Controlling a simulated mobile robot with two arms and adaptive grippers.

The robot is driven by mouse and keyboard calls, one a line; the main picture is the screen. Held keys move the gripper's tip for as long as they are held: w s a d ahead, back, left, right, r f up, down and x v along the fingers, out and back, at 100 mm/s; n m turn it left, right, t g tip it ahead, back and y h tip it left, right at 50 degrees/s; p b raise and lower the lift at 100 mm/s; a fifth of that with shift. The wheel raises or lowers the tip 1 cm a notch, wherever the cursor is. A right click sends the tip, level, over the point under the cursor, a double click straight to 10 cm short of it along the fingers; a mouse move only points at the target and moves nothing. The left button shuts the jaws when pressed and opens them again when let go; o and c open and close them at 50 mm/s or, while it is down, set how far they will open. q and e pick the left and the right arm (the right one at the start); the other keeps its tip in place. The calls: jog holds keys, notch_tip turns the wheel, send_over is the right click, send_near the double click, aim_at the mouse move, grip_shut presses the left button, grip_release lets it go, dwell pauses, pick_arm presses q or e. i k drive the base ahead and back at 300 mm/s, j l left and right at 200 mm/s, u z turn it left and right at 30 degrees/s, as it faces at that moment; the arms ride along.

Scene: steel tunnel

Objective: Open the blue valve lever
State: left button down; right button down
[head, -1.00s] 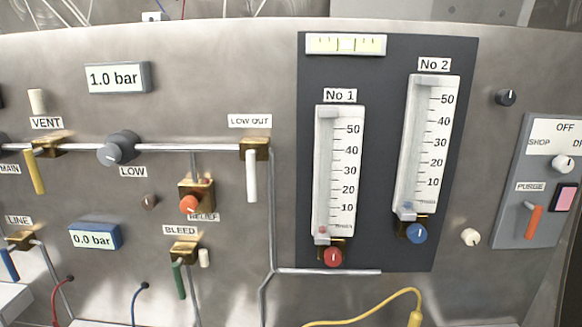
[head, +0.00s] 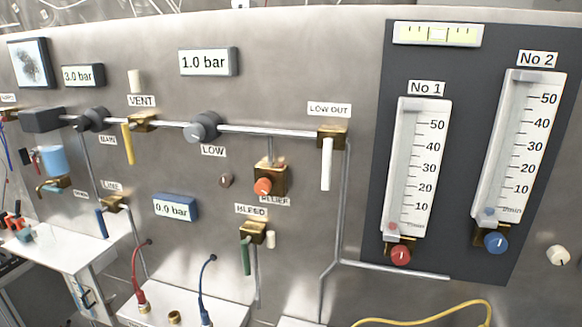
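The blue valve lever (head: 101,223) hangs from a brass valve body (head: 115,204) under the LINE label, at the left of the panel in the head view. The lever points down, tilted slightly, while a pipe runs through the valve toward the lower right. No gripper shows in the head view, and nothing touches the lever.
Other levers are near: yellow (head: 128,144) under VENT, green (head: 246,255) under BLEED and white (head: 326,163) under LOW OUT. A white shelf (head: 60,243) juts out below the blue lever. Red (head: 137,280) and blue (head: 205,290) hoses rise from a lower white box.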

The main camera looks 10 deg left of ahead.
aim_at(99, 212)
jog(key=u, duration=1.6)
